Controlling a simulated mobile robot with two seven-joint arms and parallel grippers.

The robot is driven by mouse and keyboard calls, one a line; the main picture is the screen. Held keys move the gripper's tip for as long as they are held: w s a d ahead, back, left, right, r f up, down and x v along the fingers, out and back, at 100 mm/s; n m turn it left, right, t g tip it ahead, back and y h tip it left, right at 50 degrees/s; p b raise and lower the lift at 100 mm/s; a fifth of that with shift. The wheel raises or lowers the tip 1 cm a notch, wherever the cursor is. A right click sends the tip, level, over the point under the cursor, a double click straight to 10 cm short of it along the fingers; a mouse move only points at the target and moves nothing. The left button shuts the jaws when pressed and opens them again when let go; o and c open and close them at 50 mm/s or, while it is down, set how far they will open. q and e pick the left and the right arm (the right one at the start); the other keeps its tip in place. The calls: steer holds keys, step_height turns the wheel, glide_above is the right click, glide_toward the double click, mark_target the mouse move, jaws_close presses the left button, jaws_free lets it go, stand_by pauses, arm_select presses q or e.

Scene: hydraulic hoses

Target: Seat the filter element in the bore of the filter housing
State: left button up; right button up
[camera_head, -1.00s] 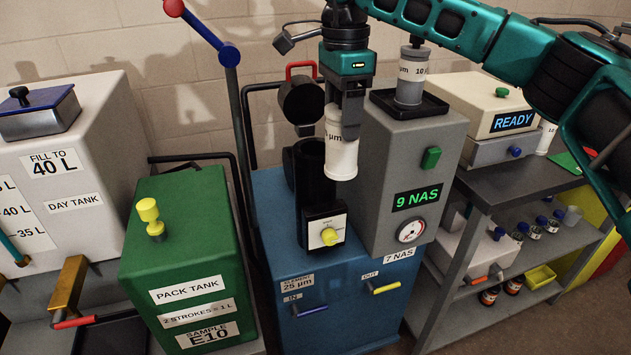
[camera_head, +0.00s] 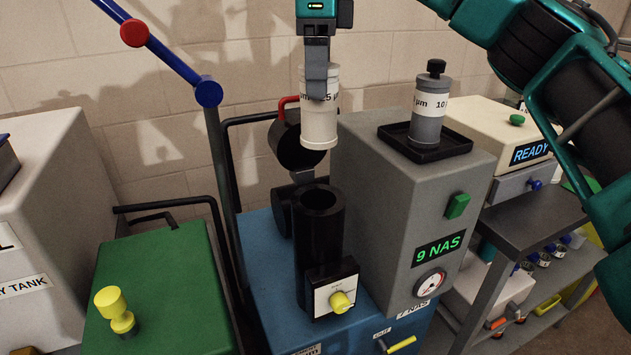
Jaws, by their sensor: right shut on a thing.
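The white filter element (camera_head: 319,125) is held upright by my right gripper (camera_head: 317,85), which is shut on it near the top. Part of its label shows "25 µ". The filter housing (camera_head: 319,240) is a black upright cylinder on the blue unit, with an open dark bore (camera_head: 318,199) at its top. The element hangs above the housing, apart from it, its lower end roughly over the bore in the picture; the exact alignment in depth is hard to tell. My left gripper is not in view.
A black hinged cap with a red handle (camera_head: 288,102) stands open behind the housing. To the right, the grey counter box (camera_head: 400,200) reads "9 NAS" and carries a black tray (camera_head: 462,147) with a grey 10 µm element (camera_head: 429,115). The green pack tank (camera_head: 160,285) stands left.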

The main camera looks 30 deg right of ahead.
mark_target(318, 142)
step_height(318, 142, down, 10)
steer(key=shift+f+b, duration=0.1)
steer(key=shift+b, duration=1)
steer(key=shift+f, duration=0.5)
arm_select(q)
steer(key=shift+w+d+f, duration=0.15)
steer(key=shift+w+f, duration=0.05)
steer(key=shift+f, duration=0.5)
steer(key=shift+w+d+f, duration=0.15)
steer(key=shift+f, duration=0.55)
arm_select(e)
steer(key=shift+f, duration=1.95)
steer(key=shift+f+b, duration=0.4)
steer(key=shift+f, duration=0.25)
steer(key=o, duration=1.2)
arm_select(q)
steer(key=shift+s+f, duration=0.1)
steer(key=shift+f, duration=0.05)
